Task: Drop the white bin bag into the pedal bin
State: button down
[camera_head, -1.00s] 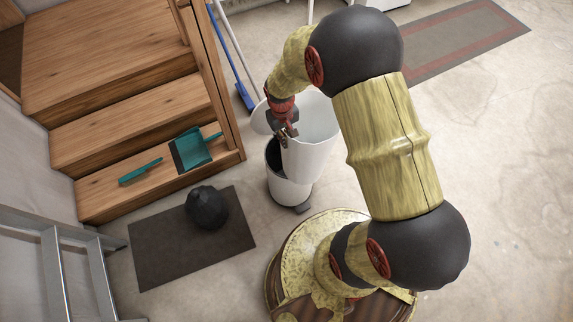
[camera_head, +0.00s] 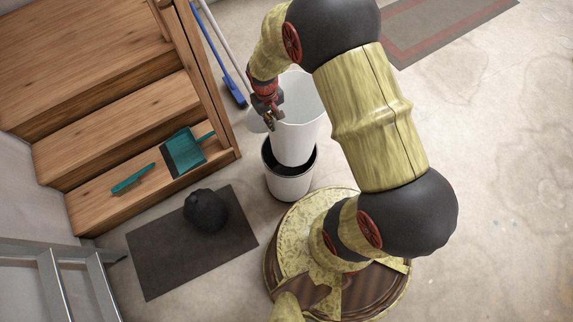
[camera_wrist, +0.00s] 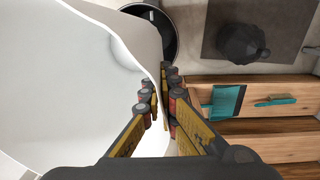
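The white bin bag (camera_head: 297,135) is a stiff-looking, open-topped white shape with a tapering body, upright in the head view. My gripper (camera_head: 269,122) is shut on its rim at the left. In the wrist view, my gripper (camera_wrist: 159,105) has finger pads on both sides of the bag's thin wall, and the bag (camera_wrist: 70,80) fills the left. The pedal bin (camera_head: 289,188), white outside and dark inside, stands on the floor beneath the bag. The bag's lower end overlaps the bin's opening; I cannot tell whether it is inside. The pedal bin (camera_wrist: 172,48) also shows partly behind the bag in the wrist view.
A black bag-like lump (camera_head: 206,210) sits on a dark mat (camera_head: 165,265) left of the bin. Wooden steps (camera_head: 95,205) hold a teal dustpan (camera_head: 184,153) and brush (camera_head: 133,179). A blue broom (camera_head: 234,88) leans behind. A grey ladder (camera_head: 55,285) stands front left.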

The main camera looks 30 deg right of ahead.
jog(key=shift+s+f, duration=0.2)
jog(key=shift+f, duration=0.2)
jog(key=b, duration=0.4)
send_over(274, 139)
jog(key=shift+f, duration=2.7)
jog(key=f+b, duration=0.1)
jog(key=f, duration=0.1)
jog(key=f+b, duration=0.3)
jog(key=f, duration=0.1)
jog(key=shift+s+a, duration=0.2)
jog(key=shift+s, duration=0.05)
jog(key=c, duration=2.3)
grip_release()
jog(key=o, duration=0.3)
jog(key=shift+o, duration=0.2)
notch_tip(274, 139, up, 12)
jog(key=shift+a, duration=0.3)
